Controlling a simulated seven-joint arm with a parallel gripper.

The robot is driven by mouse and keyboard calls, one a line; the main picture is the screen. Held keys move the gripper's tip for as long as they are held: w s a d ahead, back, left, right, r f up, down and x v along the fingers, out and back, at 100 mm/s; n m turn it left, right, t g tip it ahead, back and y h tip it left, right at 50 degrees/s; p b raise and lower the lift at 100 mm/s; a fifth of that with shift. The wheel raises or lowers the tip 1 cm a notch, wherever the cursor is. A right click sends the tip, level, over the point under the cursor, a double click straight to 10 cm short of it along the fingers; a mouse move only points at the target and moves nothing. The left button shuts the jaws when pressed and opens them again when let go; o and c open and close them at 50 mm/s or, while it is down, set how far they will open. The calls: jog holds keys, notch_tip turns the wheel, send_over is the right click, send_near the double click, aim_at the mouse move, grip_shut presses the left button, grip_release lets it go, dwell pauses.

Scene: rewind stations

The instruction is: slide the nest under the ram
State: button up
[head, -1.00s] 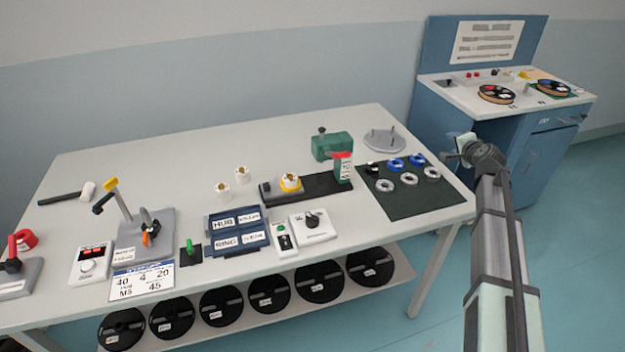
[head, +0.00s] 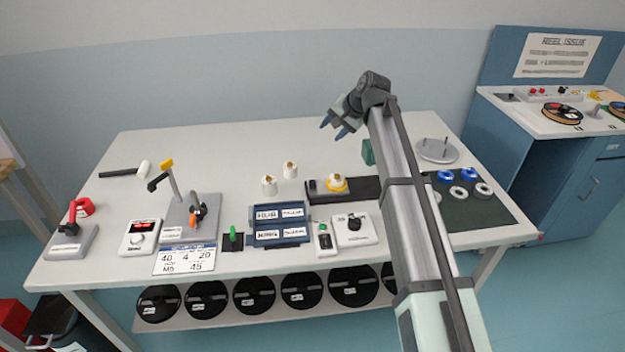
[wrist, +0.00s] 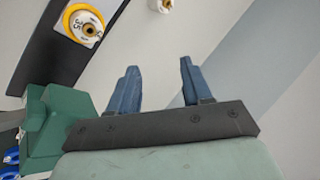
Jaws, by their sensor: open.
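The nest (head: 337,186) is a yellow ring with a white hub in it. It sits on a dark rail (head: 364,189), left of the green press. It also shows at the top left of the wrist view (wrist: 76,33). The green press body (head: 367,152) with the ram is mostly hidden behind my arm in the head view. Part of it shows at the lower left of the wrist view (wrist: 52,122). My gripper (head: 334,128) is open and empty, above the back of the table. Its blue fingers in the wrist view (wrist: 158,75) are apart from nest and press.
Two white hubs (head: 269,186) stand left of the rail. A green mat (head: 480,212) with blue and white rings lies at right, partly behind my arm. A grey disc with pegs (head: 437,152) is at the back right. The table's back middle is clear.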

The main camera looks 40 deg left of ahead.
aim_at(312, 181)
jog(key=s+a+f+n+g+h, duration=0.1)
jog(key=s+a+f+n+h, duration=0.2)
jog(key=s+n+h, duration=0.35)
jog(key=shift+h, duration=0.45)
jog(key=f, duration=1.4)
jog(key=shift+w, duration=0.2)
jog(key=shift+r, duration=0.1)
grip_shut()
